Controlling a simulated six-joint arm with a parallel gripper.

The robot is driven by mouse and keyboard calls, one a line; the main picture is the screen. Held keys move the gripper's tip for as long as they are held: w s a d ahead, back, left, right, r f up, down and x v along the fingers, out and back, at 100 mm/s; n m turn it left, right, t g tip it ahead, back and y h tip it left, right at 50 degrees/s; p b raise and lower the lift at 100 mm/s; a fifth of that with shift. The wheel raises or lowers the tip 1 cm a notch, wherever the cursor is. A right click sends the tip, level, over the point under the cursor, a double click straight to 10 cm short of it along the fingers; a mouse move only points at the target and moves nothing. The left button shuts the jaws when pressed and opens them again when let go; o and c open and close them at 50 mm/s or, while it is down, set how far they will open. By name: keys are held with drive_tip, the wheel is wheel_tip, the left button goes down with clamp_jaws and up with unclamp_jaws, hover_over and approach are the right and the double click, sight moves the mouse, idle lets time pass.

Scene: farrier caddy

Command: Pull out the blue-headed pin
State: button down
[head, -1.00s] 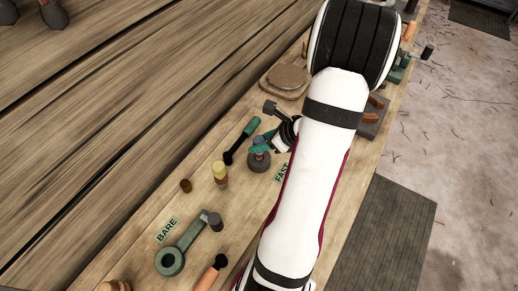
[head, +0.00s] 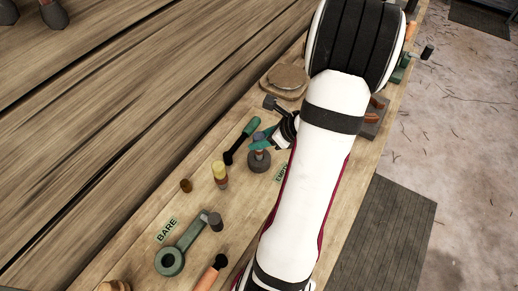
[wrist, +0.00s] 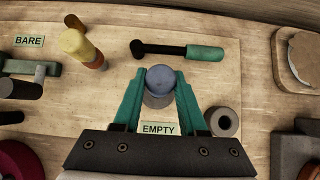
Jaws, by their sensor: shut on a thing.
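The blue-headed pin (head: 258,136) stands upright above a dark round base (head: 258,166) on the bench. A grey shaft shows between the head and the base; I cannot tell whether its lower end is clear of the base. In the wrist view the blue head (wrist: 160,77) sits between the fingertips. My gripper (head: 262,143) is shut on the pin with teal fingers, one on each side, just under the head. A label beside the base reads EMPTY (wrist: 159,129).
A yellow-topped peg (head: 219,169) and a teal-handled hammer (head: 243,138) are close to the left. A grey ring (wrist: 223,122) lies right of the fingers. A green wrench-like part (head: 180,250) lies by the BARE label (head: 167,230).

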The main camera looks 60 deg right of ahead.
drive_tip(key=shift+r, duration=0.1)
drive_tip(key=shift+r, duration=3.2)
